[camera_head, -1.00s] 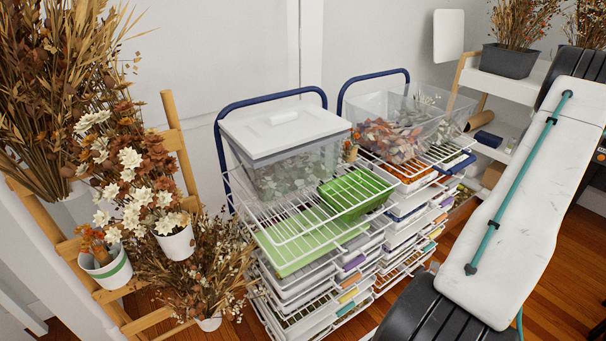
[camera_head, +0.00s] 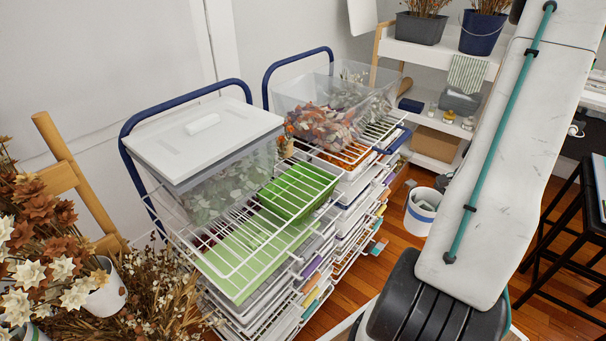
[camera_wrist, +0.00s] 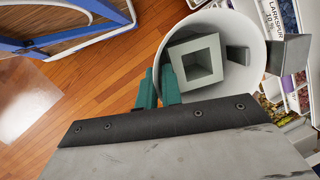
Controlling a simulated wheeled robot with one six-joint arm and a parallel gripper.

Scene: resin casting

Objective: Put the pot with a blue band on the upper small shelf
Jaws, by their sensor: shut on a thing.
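The white pot shows a bluish band (camera_head: 419,215) in the head view, over the floor beside the drawers and partly behind my arm. In the wrist view a white pot (camera_wrist: 222,22), apparently the same one, is seen from above with a grey square hollow piece inside. My gripper (camera_wrist: 160,84) has teal fingers close together at its left rim, shut on it. The band is hidden in the wrist view, and my gripper is hidden in the head view. A white tiered shelf (camera_head: 436,53) stands at the back right; I cannot tell whether its upper tier is the small shelf.
Wire racks (camera_head: 215,262) over stacked drawers hold a lidded clear bin (camera_head: 235,165), a green tray (camera_head: 300,190) and an open clear bin (camera_head: 345,95). Dark pots (camera_head: 420,28) occupy the shelf's top. Dried flowers (camera_head: 60,275) crowd the left. Bare floor shows beside the drawers.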

